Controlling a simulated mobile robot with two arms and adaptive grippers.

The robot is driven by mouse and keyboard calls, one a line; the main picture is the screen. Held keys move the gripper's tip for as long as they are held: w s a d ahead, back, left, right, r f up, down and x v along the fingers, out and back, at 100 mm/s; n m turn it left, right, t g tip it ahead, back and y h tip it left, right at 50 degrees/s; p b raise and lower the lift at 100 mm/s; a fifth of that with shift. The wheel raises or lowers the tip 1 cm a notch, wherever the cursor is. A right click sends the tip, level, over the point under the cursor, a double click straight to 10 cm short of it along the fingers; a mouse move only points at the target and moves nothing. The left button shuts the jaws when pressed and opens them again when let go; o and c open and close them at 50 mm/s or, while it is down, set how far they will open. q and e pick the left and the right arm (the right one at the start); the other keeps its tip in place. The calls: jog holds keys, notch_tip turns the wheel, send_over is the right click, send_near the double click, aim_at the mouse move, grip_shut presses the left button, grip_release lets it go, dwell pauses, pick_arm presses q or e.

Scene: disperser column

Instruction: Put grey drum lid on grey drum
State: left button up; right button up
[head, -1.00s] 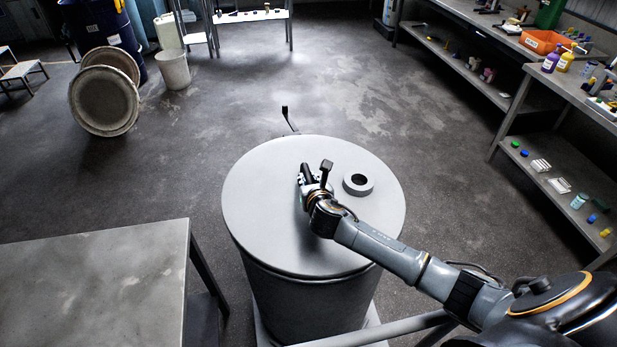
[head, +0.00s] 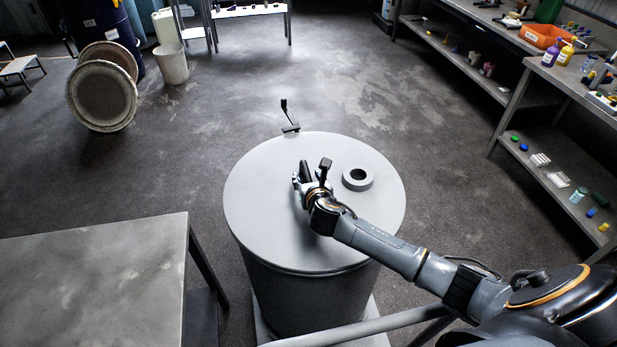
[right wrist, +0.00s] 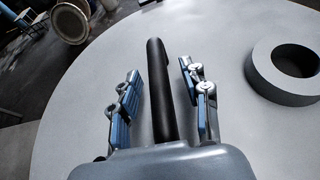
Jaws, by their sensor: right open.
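The grey drum lid (head: 270,215) is a flat grey disc lying level on top of the grey drum (head: 305,300). I see no clear gap between them from above. The lid carries a raised grey ring (head: 357,179) and a black bar handle (right wrist: 160,75). My right gripper (head: 307,180) is over the lid, left of the ring. Its fingers are open, one on each side of the handle, with visible gaps in the right wrist view. The drum's inside and far wall are hidden. My left gripper is not in view.
A black lever (head: 288,118) stands up behind the drum's far edge. A grey table (head: 95,270) is at the near left. Benches with an orange bin (head: 543,37) line the right. Round lids (head: 102,97) and a bucket (head: 172,64) stand back left. Middle floor is clear.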

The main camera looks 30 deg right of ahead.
jog(key=v, duration=1.2)
jog(key=shift+w+r, duration=0.1)
jog(key=shift+r, duration=0.15)
jog(key=shift+r, duration=0.1)
